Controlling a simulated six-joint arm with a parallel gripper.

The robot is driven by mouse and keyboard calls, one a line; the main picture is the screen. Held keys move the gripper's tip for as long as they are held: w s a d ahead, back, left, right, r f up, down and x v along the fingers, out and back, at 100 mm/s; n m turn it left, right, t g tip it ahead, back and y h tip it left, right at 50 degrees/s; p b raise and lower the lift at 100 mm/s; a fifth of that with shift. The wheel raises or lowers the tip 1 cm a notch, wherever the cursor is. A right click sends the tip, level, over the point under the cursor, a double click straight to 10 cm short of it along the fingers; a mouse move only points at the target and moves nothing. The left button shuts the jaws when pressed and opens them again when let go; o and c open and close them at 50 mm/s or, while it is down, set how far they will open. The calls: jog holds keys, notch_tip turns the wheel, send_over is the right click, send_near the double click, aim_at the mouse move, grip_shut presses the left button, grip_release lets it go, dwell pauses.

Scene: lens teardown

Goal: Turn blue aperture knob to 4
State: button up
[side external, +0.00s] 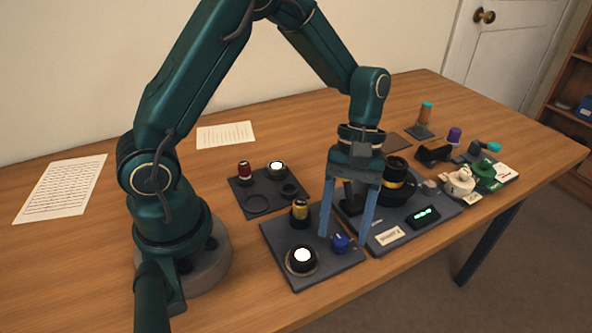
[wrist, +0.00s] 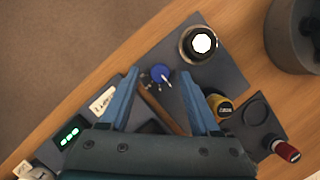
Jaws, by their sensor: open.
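The blue aperture knob (side external: 340,243) sits on a dark grey panel (side external: 277,240) near the table's front edge. In the wrist view the knob (wrist: 161,73) shows from above with a white pointer line toward the lower right and small marks around it. The marks are too small to read. My gripper (side external: 343,240) points down over the panel with its two blue fingers apart. In the wrist view its fingertips (wrist: 161,72) are on either side of the knob, with clear gaps. Nothing is between the fingers except the knob; I cannot tell whether the tips are down at its height.
A black-and-white round part (side external: 302,259) and a yellow-and-black cylinder (side external: 299,211) stand on the same panel. A second panel (side external: 392,242) with a lens, a green display (side external: 425,216) and a label is at right. A red cylinder (side external: 244,172) stands behind left.

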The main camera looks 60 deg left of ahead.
jog(key=shift+s+d+f, duration=0.15)
jog(key=shift+s+f, duration=0.05)
jog(key=shift+f, duration=0.4)
grip_shut()
jog(key=shift+m, duration=0.4)
jog(key=m+g+y, duration=0.1)
jog(key=m, duration=0.2)
jog(key=shift+w+d, duration=0.1)
jog(key=shift+d, duration=0.05)
jog(key=shift+m+y, duration=0.9)
jog(key=shift+m, duration=1.1)
jog(key=shift+d, duration=0.1)
